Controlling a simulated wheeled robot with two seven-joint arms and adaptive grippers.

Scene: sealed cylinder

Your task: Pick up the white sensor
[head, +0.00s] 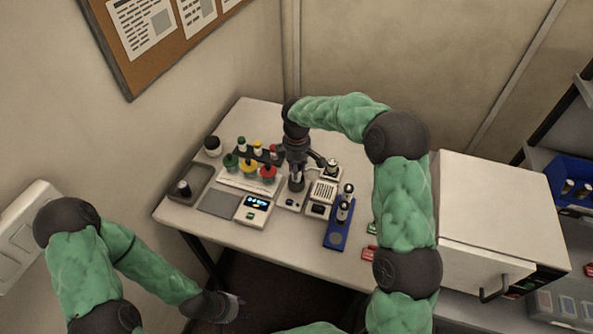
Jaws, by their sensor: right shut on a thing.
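A small white slotted box (323,191), which looks like the white sensor, stands on the white table just right of my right gripper. My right gripper (297,176) points down over the middle of the table. It is shut on a small dark and silver cylinder (297,184), partly hidden by the fingers, above or on a pale base (291,202). I cannot tell whether the cylinder is lifted. My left gripper (232,306) hangs low in front of the table, away from the objects. Its finger opening is too small to make out.
A blue stand (337,234) with metal cylinders is right of the white box. A display scale (254,209), a grey tray (190,187) and a rack with coloured flasks (249,168) are to the left. A white oven-like box (495,215) is at the right.

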